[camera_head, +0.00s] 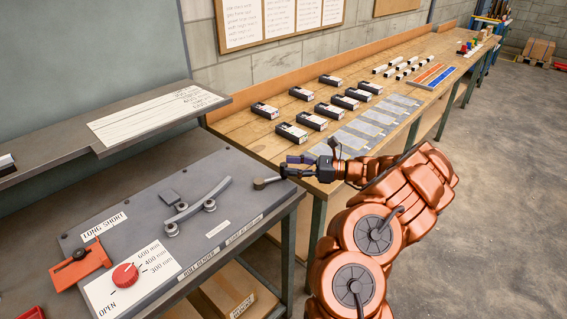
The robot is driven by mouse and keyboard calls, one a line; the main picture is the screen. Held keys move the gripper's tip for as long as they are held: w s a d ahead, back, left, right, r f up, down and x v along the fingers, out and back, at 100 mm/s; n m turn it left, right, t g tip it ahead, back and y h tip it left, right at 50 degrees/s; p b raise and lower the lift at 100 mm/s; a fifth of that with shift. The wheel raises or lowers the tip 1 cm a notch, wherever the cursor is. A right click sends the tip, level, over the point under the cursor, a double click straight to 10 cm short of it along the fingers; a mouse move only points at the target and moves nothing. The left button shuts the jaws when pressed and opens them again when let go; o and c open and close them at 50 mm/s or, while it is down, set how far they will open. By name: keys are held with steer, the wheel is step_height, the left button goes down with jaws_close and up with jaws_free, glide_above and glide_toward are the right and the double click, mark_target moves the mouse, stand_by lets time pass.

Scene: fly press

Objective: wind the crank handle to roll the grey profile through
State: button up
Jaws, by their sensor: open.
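The grey profile (197,204) is a curved bar lying across the ring bender's grey top plate, among small round rollers (209,205). The crank handle (266,182) is a short light-grey bar with a dark round end, at the plate's right edge. My gripper (287,166) is open, at the right end of the crank handle, with its fingers pointing left. I cannot tell whether the fingers touch the handle or stand around its grip, as the gripper hides that end.
On the plate's left are a red dial (125,275) with 300, 400 and 600 mm marks and an orange block (80,264). A grey shelf (60,150) stands behind. A wooden bench (245,128) with several black boxes runs to the back right. The floor at right is clear.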

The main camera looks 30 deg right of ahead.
steer(key=shift+x, duration=1.5)
jaws_close()
